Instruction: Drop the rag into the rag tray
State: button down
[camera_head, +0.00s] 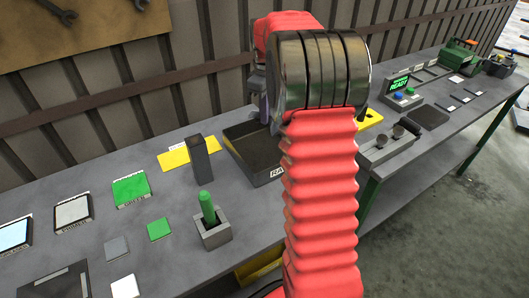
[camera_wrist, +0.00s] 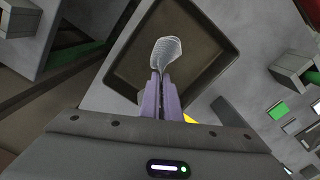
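The rag tray (camera_head: 250,146) is a dark open tray on the bench, left of my red arm in the head view. Its label is partly hidden by the arm. In the wrist view the tray (camera_wrist: 208,62) fills the upper middle. A crumpled pale grey rag (camera_wrist: 167,49) sticks out from between the purple fingers of my gripper (camera_wrist: 161,78). The fingers are close together on it, and the rag shows over the inside of the tray. Its height above the tray floor is hard to tell. In the head view my arm hides the rag and most of the gripper.
A grey upright block (camera_head: 199,158) and a yellow plate (camera_head: 175,157) stand left of the tray. A green peg in a grey holder (camera_head: 211,220) is nearer. A grey fixture with dark knobs (camera_head: 391,148) and a green-screened device (camera_head: 399,91) are to the right.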

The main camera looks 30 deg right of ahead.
jog(key=shift+f, duration=1.8)
jog(key=c, duration=1.9)
grip_release()
jog(key=shift+o, duration=0.3)
jog(key=o, duration=0.5)
jog(key=shift+o, duration=0.6)
jog(key=o, duration=0.6)
